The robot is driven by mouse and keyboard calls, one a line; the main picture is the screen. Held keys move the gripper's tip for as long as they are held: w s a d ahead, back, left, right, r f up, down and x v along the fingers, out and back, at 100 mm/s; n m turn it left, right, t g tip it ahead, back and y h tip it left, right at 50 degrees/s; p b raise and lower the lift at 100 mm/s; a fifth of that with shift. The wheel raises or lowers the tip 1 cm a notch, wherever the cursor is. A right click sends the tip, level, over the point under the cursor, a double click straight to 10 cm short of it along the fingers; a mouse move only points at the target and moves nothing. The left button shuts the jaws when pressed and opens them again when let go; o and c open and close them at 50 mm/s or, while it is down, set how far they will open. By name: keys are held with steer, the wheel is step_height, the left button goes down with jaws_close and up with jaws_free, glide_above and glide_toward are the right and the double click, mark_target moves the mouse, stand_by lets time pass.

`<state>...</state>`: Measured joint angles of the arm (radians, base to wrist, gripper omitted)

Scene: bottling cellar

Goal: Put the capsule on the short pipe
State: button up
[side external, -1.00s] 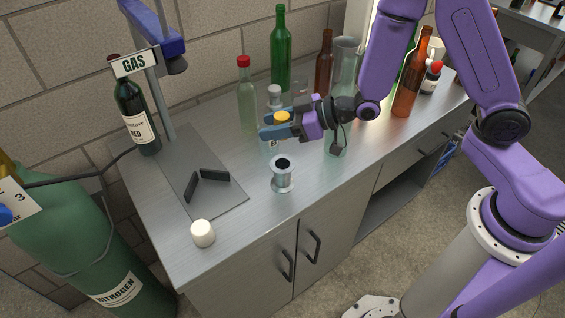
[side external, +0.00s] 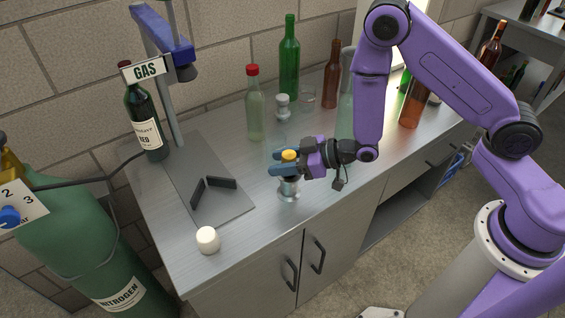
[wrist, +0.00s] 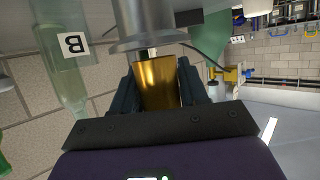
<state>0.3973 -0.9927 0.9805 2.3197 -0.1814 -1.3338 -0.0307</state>
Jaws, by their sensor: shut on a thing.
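The capsule is a small gold-yellow cylinder (side external: 289,155) held upright between the blue fingers of my gripper (side external: 287,163). In the wrist view the gold capsule (wrist: 160,85) fills the space between the dark fingers. The short pipe, a silver spool-shaped piece with flanged ends (side external: 289,191), stands upright on the steel bench directly below the gripper. Its flange (wrist: 125,42) shows at the capsule's far end in the wrist view. The fingers hide the pipe's top, and I cannot tell whether the capsule touches it.
A white cylinder (side external: 208,240) stands at the bench's front left. Dark angled bars (side external: 221,183) sit on a grey plate. A clear red-capped bottle (side external: 254,105), a green bottle (side external: 289,60) and a smaller silver fitting (side external: 283,108) stand behind. Bare bench lies left of the pipe.

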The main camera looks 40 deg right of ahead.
steer(key=shift+f, duration=0.3)
steer(key=shift+f, duration=0.15)
steer(key=o, duration=0.6)
steer(key=shift+r, duration=0.2)
steer(key=v, duration=1.2)
steer(key=shift+a, duration=0.1)
